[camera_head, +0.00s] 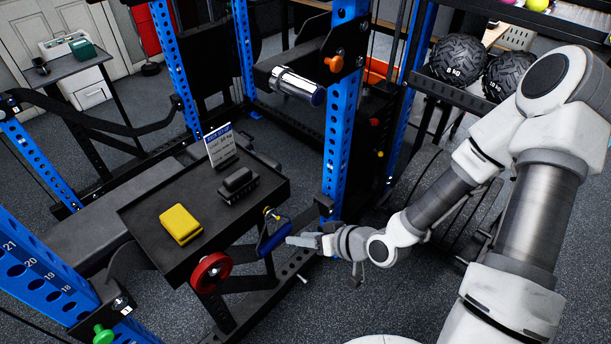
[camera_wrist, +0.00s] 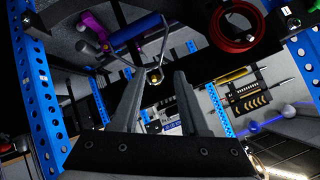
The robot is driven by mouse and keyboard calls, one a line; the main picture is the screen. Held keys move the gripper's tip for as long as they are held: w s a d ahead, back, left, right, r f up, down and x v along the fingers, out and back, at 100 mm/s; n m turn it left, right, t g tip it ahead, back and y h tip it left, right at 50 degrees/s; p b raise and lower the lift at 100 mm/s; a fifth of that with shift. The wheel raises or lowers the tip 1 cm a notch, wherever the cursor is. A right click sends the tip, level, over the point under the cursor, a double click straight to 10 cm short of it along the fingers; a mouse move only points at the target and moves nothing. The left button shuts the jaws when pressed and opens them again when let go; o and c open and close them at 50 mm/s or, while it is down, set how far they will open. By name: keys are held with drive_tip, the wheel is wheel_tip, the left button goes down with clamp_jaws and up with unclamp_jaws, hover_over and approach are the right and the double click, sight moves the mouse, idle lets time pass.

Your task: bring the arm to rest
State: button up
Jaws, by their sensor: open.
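My arm comes in from the right of the head view, bends, and reaches left and down. My gripper (camera_head: 294,240) is beside the black tray table (camera_head: 140,222), just off its right front edge. It lies close to a blue handle (camera_head: 273,240); I cannot tell whether they touch. In the wrist view my gripper (camera_wrist: 155,80) shows two grey fingers spread apart, with nothing held between them. The blue handle (camera_wrist: 137,32) is beyond the fingertips there.
A yellow block (camera_head: 181,225), a dark block (camera_head: 238,186) and a small sign (camera_head: 220,146) are on the tray table. A red disc (camera_head: 211,272) sits at its front edge. A blue rack upright (camera_head: 338,135) stands behind my gripper. Weighted balls (camera_head: 458,61) are shelved near my arm.

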drive_tip(key=w+d+r+m+h, duration=0.1)
drive_tip(key=d+r+h, duration=0.45)
drive_tip(key=d, duration=0.25)
drive_tip(key=w+d+r+h, duration=0.1)
drive_tip(key=d+r+h, duration=0.4)
drive_tip(key=d, duration=0.4)
drive_tip(key=s+r+m, duration=0.2)
drive_tip(key=s+r, duration=0.5)
drive_tip(key=r, duration=0.3)
drive_tip(key=s+a+r+m+y, duration=0.1)
drive_tip(key=s+r+m, duration=0.1)
drive_tip(key=s+r, duration=0.5)
wheel_tip(320, 180, up, 3)
drive_tip(key=shift+s+r+p, duration=0.1)
drive_tip(key=shift+s+p, duration=0.15)
drive_tip(key=shift+p, duration=0.1)
idle(0.3)
